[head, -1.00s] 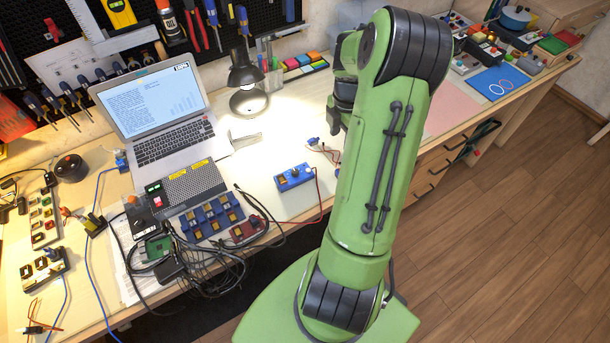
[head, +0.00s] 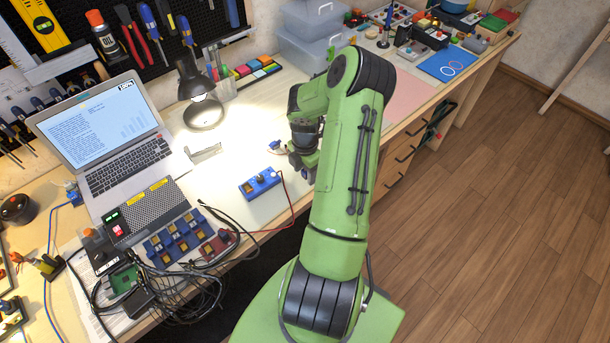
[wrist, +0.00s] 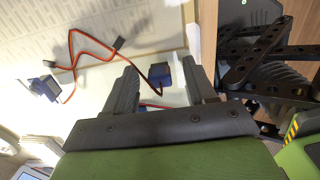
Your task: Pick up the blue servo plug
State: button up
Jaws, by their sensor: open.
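A small blue servo part (wrist: 161,72) lies on the light worktop in the wrist view, with a thin red-brown lead ending at it. It appears between and beyond my fingertips, not gripped. I cannot tell for certain which is the servo plug. In the head view a small blue part (head: 275,144) with a wire lies just left of my gripper (head: 303,170). My gripper (wrist: 160,80) is open and empty over the worktop; my arm hides part of the area.
A blue box with a knob (head: 261,184) and red wire sits left of my gripper. The laptop (head: 105,140), lamp (head: 203,110) and tangled cables (head: 180,295) are farther left. Clear plastic boxes (head: 310,45) stand behind. Black perforated parts (wrist: 262,45) are at right in the wrist view.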

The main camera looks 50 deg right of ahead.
jog(key=shift+r, duration=0.1)
grip_shut()
